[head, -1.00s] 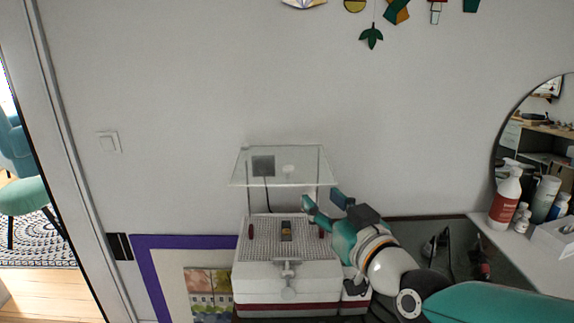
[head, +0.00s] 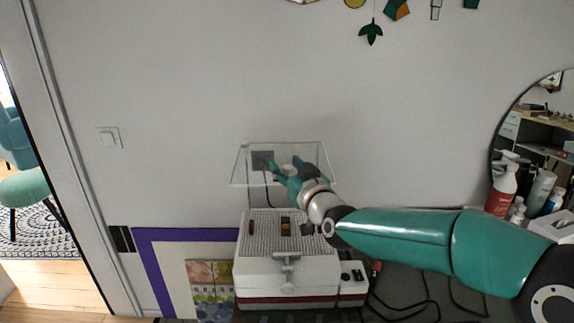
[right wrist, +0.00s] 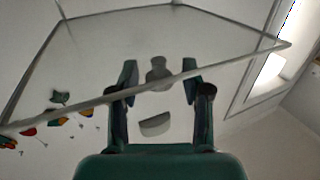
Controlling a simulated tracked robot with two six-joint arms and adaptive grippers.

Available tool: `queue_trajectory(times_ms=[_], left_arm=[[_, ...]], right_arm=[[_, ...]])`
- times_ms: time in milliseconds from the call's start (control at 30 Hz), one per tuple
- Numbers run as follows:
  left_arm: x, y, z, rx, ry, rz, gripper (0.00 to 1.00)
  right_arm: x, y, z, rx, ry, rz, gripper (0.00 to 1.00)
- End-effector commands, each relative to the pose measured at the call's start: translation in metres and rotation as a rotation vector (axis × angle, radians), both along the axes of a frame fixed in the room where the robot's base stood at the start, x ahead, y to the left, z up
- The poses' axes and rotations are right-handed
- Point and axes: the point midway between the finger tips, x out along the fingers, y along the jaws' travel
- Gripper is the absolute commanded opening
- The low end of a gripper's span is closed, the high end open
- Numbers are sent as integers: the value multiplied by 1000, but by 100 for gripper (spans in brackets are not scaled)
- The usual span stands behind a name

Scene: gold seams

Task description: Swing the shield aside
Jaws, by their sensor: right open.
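The shield (head: 243,160) is a clear flat panel standing out above the grey-white machine (head: 250,278). It also spans the right wrist view (right wrist: 90,65), seen from below. My right gripper (head: 286,167) is at the shield, above the machine's grid top. Its fingers are open and point up in the right wrist view (right wrist: 160,72). A small grey knob (right wrist: 158,76) shows between the fingertips, with gaps on both sides. Whether a finger touches the shield, I cannot tell. In the head view the gripper covers the knob. My left gripper is not in view.
The grid top (head: 265,222) carries a small dark block (head: 286,226) with a yellow part. A control box (head: 352,280) and loose cables (head: 405,308) are at its right.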

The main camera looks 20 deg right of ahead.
Motion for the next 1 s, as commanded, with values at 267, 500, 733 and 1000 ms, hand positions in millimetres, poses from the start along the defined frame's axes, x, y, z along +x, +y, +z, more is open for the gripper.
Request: queue_trajectory(times_ms=[267,500,733,1000], left_arm=[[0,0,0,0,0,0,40],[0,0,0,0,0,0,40],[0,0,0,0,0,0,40],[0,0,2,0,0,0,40]], right_arm=[[0,-1,0,0,0,-1,41],[0,-1,0,0,0,-1,1],[0,-1,0,0,0,-2,0],[-1,3,0,1,0,-10,0]])
